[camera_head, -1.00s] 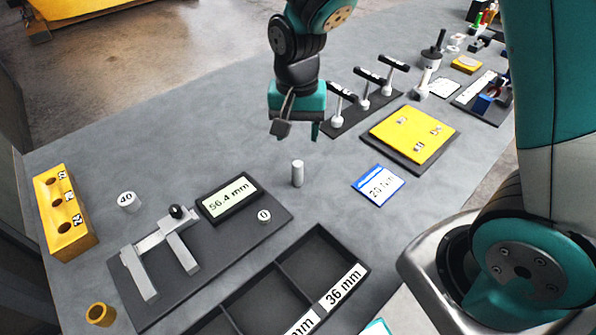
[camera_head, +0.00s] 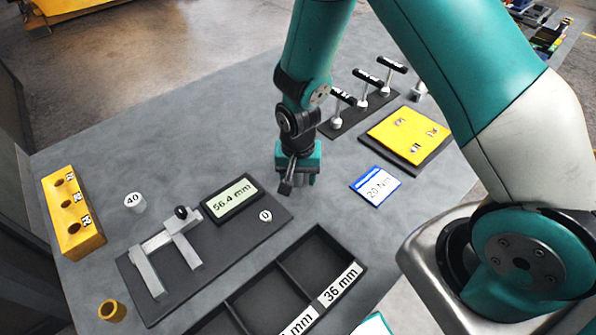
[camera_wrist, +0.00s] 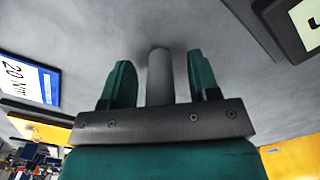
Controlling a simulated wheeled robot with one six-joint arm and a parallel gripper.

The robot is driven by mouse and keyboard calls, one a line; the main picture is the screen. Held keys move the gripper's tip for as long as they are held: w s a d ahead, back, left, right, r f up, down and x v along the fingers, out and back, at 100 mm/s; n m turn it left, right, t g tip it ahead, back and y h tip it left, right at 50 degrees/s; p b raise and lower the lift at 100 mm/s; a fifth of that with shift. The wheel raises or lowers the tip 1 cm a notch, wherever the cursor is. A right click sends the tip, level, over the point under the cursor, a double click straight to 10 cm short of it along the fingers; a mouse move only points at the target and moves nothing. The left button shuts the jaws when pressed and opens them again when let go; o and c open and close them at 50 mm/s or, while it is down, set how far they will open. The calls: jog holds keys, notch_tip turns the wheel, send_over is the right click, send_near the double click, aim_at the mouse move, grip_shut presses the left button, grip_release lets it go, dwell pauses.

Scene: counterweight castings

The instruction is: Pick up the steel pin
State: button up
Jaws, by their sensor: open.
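The steel pin (camera_wrist: 159,76) is a plain grey cylinder. In the wrist view it stands between the two teal fingers of my gripper (camera_wrist: 160,84), with a visible gap on each side. The fingers are open and do not appear to touch it. In the head view my gripper (camera_head: 299,182) is low over the grey table, and the pin is hidden behind it.
Left of my gripper is a caliper fixture with a 56.4 mm display (camera_head: 233,199). In front is a black divided tray (camera_head: 322,240). A 20 Nm card (camera_head: 375,186) and a yellow plate (camera_head: 408,135) lie to the right. T-handle tools (camera_head: 362,100) stand behind.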

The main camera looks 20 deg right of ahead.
grip_shut()
jog(key=shift+r, duration=0.1)
